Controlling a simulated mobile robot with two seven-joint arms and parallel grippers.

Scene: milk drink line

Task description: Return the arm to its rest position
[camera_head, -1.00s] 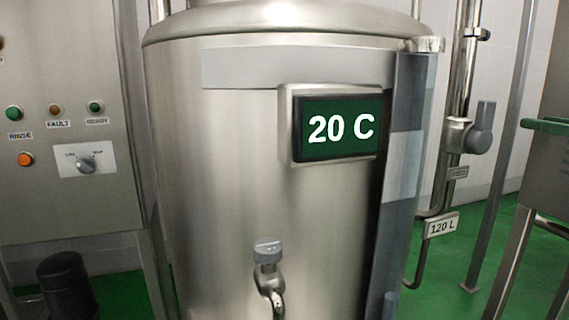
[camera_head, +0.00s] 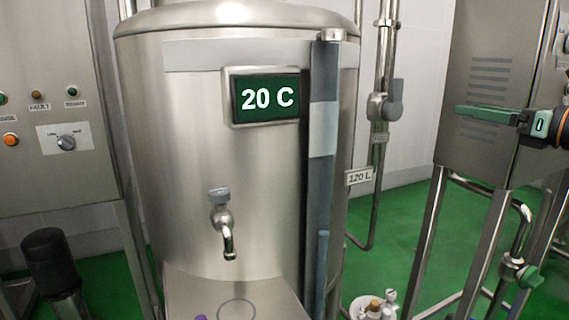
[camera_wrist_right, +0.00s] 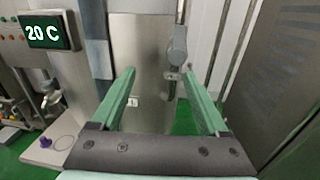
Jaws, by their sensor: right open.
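My right gripper (camera_head: 490,115) comes in from the right edge in the head view, in front of a steel cabinet. In the right wrist view its two green fingers (camera_wrist_right: 163,100) stand wide apart with nothing between them. My left gripper is not in view. The large steel tank (camera_head: 180,130) stands left of my right gripper, apart from it. Its display (camera_head: 266,97) reads 20 C, and a tap (camera_head: 223,222) sticks out below.
A steel cabinet on legs (camera_head: 478,60) stands at the right. A control panel (camera_head: 50,140) is at the left, with a black cylinder (camera_head: 48,262) below it. A shelf (camera_head: 185,290) juts out under the tap. A pipe with a grey valve handle (camera_head: 391,100) runs behind.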

